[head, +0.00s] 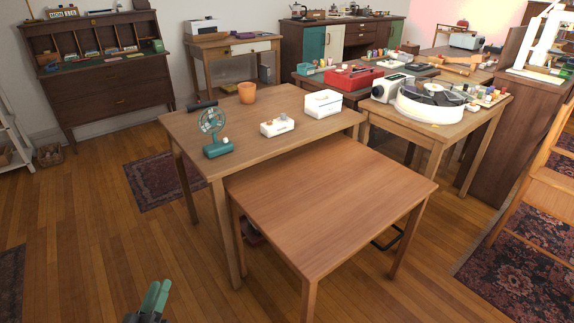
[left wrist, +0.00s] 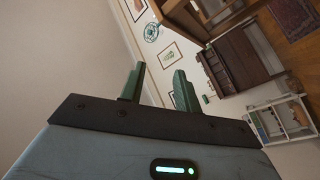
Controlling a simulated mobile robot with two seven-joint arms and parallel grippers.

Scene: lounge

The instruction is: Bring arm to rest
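My left gripper (head: 155,297) shows at the bottom edge of the head view, left of centre, with its green fingers pointing up and away over the wooden floor. In the left wrist view its two fingers (left wrist: 159,90) stand apart with nothing between them, so it is open and empty. It is clear of the tables, in front and to the left of the nearest one. Most of the left arm is out of view. My right gripper is not in view.
A bare low table (head: 330,205) stands nearest. Behind it, another table (head: 240,125) carries a teal fan (head: 213,130), an orange pot (head: 247,92) and white boxes. A side table (head: 440,135) holds a turntable (head: 430,100). Open floor (head: 100,235) lies at left.

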